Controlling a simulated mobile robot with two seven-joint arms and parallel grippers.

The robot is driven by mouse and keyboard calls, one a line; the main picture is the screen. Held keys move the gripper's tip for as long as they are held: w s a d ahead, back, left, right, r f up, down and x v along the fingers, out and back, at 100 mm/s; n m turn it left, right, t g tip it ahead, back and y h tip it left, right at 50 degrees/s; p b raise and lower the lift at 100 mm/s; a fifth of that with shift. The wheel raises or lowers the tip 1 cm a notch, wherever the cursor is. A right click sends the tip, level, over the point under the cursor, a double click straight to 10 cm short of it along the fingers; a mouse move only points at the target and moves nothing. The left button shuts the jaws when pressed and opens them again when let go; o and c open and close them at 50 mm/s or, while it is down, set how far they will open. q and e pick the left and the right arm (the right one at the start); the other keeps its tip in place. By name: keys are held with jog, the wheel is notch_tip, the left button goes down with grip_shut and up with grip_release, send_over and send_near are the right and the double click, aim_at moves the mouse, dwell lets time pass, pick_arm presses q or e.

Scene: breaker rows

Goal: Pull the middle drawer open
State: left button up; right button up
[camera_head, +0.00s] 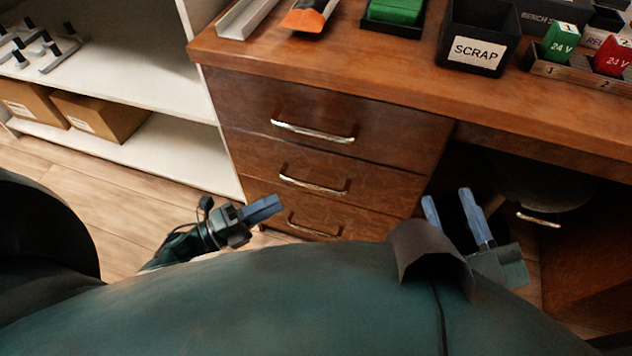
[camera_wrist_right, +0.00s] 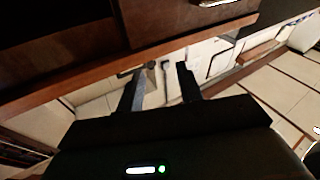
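The wooden desk pedestal has three stacked drawers, and all look shut in the head view. The middle drawer (camera_head: 372,184) has a curved silver handle (camera_head: 313,186). My left gripper (camera_head: 280,202) is below and left of that handle, in front of the bottom drawer, and touches no handle that I can see. Its blue fingers overlap, so its opening is unclear. My right gripper (camera_head: 446,195) is open and empty, right of the drawers by the dark knee space. Its spread fingers also show in the right wrist view (camera_wrist_right: 160,72), with nothing between them.
The top drawer handle (camera_head: 313,131) and bottom drawer handle (camera_head: 314,227) lie above and below. The desk top (camera_head: 390,72) overhangs the drawers and carries a scrap bin (camera_head: 479,38). A white shelf (camera_head: 150,150) with cardboard boxes stands left. Wooden floor lies between.

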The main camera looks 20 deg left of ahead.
aim_at(312, 184)
pick_arm(q)
jog(key=b+x, duration=0.1)
jog(key=x, duration=0.9)
jog(key=shift+d+r, duration=0.1)
jog(key=shift+d, duration=0.05)
grip_shut()
